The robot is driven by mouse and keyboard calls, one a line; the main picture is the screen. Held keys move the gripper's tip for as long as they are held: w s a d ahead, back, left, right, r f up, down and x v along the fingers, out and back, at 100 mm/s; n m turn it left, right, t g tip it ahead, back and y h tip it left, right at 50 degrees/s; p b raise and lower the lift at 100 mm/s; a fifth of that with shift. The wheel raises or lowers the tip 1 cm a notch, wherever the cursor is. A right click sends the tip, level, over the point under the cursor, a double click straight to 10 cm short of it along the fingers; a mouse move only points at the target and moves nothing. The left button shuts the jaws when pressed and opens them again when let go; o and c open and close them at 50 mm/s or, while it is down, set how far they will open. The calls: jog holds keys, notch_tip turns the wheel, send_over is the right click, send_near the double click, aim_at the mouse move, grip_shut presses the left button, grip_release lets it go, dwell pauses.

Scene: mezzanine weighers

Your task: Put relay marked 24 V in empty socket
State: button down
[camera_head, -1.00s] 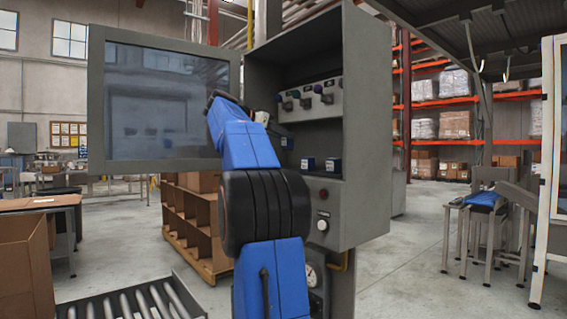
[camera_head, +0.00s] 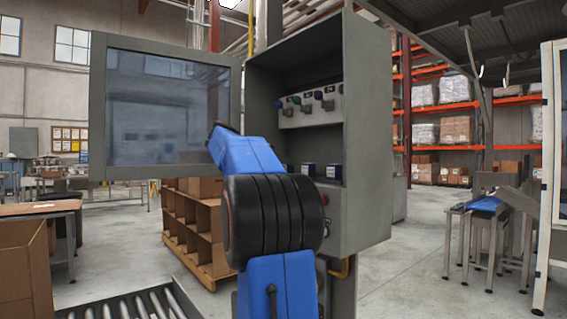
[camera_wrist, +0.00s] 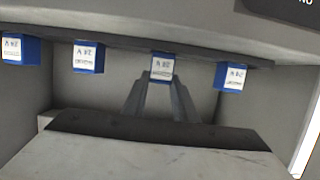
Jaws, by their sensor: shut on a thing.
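In the wrist view my gripper (camera_wrist: 162,88) is shut on a blue relay (camera_wrist: 162,67) with a white label, third from the left in a row. Other blue relays stand apart to its left (camera_wrist: 88,57), at the far left (camera_wrist: 20,49) and to its right (camera_wrist: 231,76). Their labels appear upside down and I cannot read them surely. In the head view blue relays (camera_head: 333,171) show on the lower shelf of the grey cabinet (camera_head: 367,140). My arm hides the gripper there. I cannot make out the empty socket.
The cabinet's door (camera_head: 97,110) with a dark window stands open at left. A grey strip with coloured knobs (camera_head: 312,106) runs across the cabinet's inside, above the relays. A roller conveyor (camera_head: 140,305) and a carton (camera_head: 24,265) lie at lower left.

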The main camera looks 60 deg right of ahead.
jog(key=c, duration=1.4)
grip_release()
jog(key=shift+f, duration=0.1)
jog(key=shift+w+a+r, duration=0.1)
jog(key=shift+a+r, duration=0.15)
jog(key=shift+a, duration=0.05)
jog(key=v, duration=1.1)
jog(key=shift+a, duration=0.2)
